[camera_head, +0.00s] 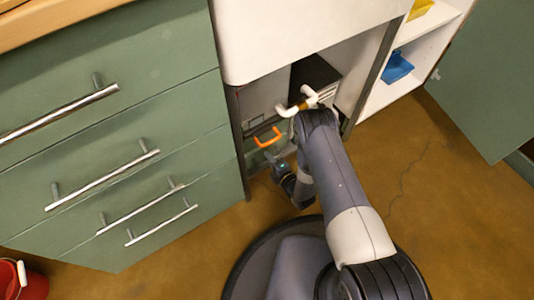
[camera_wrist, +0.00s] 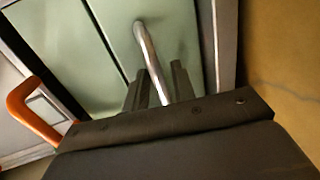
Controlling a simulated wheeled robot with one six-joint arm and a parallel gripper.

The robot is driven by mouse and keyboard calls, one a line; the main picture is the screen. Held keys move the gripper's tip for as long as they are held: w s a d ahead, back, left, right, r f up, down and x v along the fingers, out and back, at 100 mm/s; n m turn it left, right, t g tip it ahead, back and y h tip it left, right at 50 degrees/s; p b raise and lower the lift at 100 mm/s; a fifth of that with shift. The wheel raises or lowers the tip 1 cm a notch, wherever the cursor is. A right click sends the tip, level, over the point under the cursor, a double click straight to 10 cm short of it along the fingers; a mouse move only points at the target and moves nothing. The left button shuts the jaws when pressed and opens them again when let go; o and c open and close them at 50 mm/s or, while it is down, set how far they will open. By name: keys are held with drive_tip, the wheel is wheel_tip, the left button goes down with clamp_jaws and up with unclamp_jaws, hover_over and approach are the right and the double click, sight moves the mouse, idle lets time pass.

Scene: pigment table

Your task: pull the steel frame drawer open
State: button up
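In the wrist view a bent steel bar handle (camera_wrist: 147,45) stands on a pale green front (camera_wrist: 100,40), beside a grey metal upright (camera_wrist: 222,40). The front looks closed, but its edges are partly cut off. My gripper (camera_wrist: 160,85) is at this handle, with one dark finger on each side of the bar. The bar runs down between the fingers; whether they touch it is unclear. In the head view my gripper (camera_head: 275,160) is low in the bay under the white counter, just below an orange handle (camera_head: 267,137). The steel handle is hidden there.
The orange handle (camera_wrist: 35,110) is close to my gripper's left in the wrist view. A white bent pipe (camera_head: 298,104) is above my wrist. Green drawers with steel bar handles (camera_head: 105,173) stand to the left. Brown floor (camera_head: 400,150) is clear to the right.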

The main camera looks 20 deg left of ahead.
drive_tip(key=shift+c, duration=0.4)
clamp_jaws()
